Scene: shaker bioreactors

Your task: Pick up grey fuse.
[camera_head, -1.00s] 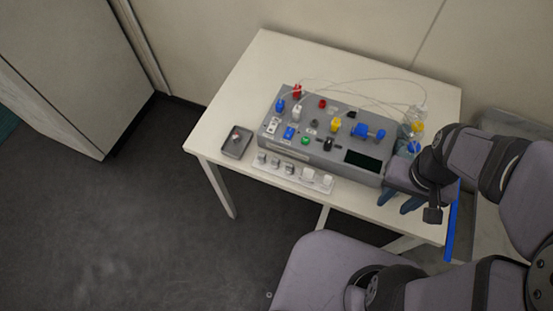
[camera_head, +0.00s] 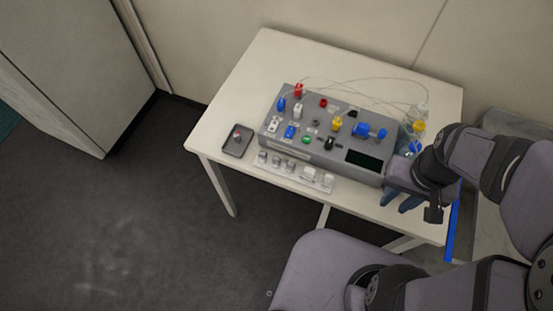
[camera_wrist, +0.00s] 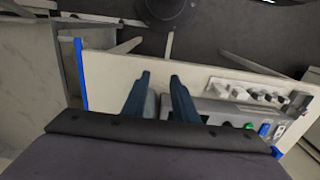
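Several small grey pieces stand in a row at the left of a white strip along the front of the grey device; the middle one (camera_head: 276,160) looks like a grey fuse. Two whiter pieces (camera_head: 309,174) stand at the strip's right end. The row also shows in the wrist view, where a grey piece (camera_wrist: 284,98) stands right of the fingers. My gripper (camera_head: 395,203) is at the table's front right, right of the strip and apart from it. In the wrist view my gripper (camera_wrist: 160,76) has two blue fingers spread with nothing between them.
The grey device (camera_head: 352,174) carries coloured knobs, switches and a dark screen. Thin tubes run behind it to small bottles with yellow and blue caps (camera_head: 419,126). A dark tray (camera_head: 228,148) lies at the table's left. The back left of the table (camera_head: 262,62) is clear.

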